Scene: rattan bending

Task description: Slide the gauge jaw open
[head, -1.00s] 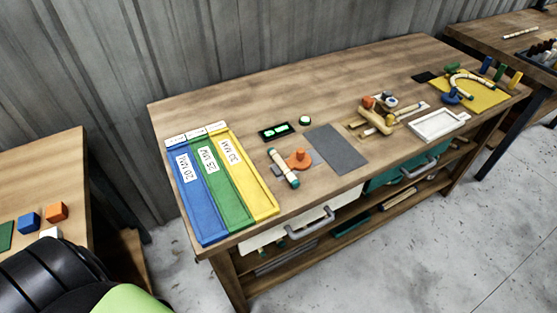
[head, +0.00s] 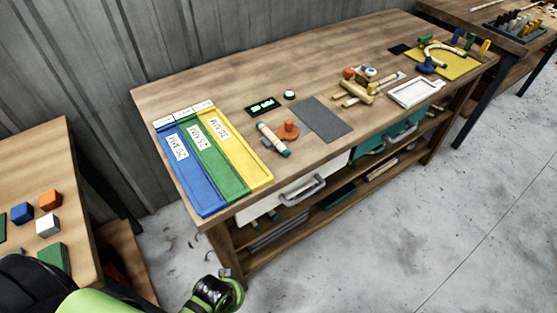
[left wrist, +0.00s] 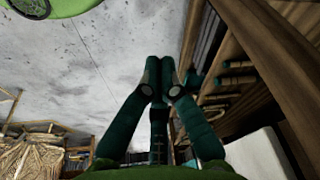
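The gauge appears to be the small device near the front edge of the workbench in the head view. It has an orange round part (head: 288,131) and, beside it, a pale rod-like piece with a dark teal end (head: 272,139). Its jaw is too small to make out. A dark display with green digits (head: 262,106) lies behind it. My left gripper (left wrist: 159,66) shows in the left wrist view with its fingertips together and nothing visible between them. It is low, beside the bench's shelves and over the floor, away from the gauge. My right gripper is out of view.
Blue, green and yellow trays (head: 243,155) lie left of the gauge, and a grey mat (head: 322,120) lies right of it. A white drawer with a grey handle (head: 302,190) is below. A side table (head: 75,180) with coloured blocks stands left. Concrete floor is open in front.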

